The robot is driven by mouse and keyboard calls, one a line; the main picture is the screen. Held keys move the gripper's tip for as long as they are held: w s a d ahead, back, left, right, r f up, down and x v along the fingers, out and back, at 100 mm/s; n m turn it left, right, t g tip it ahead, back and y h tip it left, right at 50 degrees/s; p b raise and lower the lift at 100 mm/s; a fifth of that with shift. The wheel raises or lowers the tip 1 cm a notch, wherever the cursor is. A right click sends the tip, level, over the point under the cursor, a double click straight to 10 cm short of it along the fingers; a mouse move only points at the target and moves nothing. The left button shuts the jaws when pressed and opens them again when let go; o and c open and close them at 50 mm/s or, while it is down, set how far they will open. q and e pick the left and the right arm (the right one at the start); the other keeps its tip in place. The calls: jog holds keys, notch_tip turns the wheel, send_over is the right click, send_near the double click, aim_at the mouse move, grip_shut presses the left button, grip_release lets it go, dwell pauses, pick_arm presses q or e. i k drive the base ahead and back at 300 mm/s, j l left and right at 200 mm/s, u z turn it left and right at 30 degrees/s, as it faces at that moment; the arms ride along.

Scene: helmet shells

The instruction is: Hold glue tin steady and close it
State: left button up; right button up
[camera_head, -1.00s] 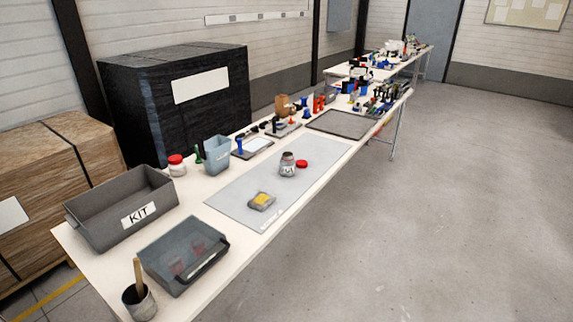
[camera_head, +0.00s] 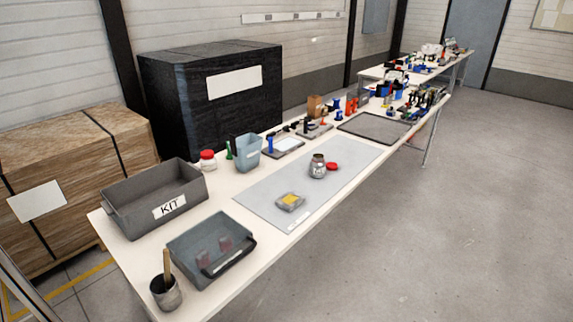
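An open glue tin (camera_head: 317,167), a small silvery jar with a dark mouth, stands upright on the grey mat (camera_head: 265,208) on the long table. A red lid (camera_head: 332,167) lies on the mat just right of the tin, close beside it; I cannot tell if they touch. Neither of my grippers is in view.
A grey KIT bin (camera_head: 127,219), a blue-grey tray (camera_head: 180,242) with reddish items, and a pot with a wooden stick (camera_head: 165,293) fill the near end. A yellow-topped item (camera_head: 290,201) lies on the mat. Tools crowd the far end. Floor (camera_head: 450,230) at right is clear.

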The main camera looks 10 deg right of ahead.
aim_at(318, 165)
jog(key=i+l+u, duration=0.15)
jog(key=l+u, duration=0.2)
jog(key=i+l+u, duration=0.1)
jog(key=l+u, duration=0.8)
jog(key=l, duration=0.8)
jog(key=l+u, duration=0.25)
jog(key=l, duration=0.75)
jog(key=l+u, duration=0.2)
jog(key=l, duration=0.75)
jog(key=k+l, duration=0.1)
jog(key=l, duration=0.9)
jog(key=k+l, duration=0.15)
jog(key=l, duration=0.3)
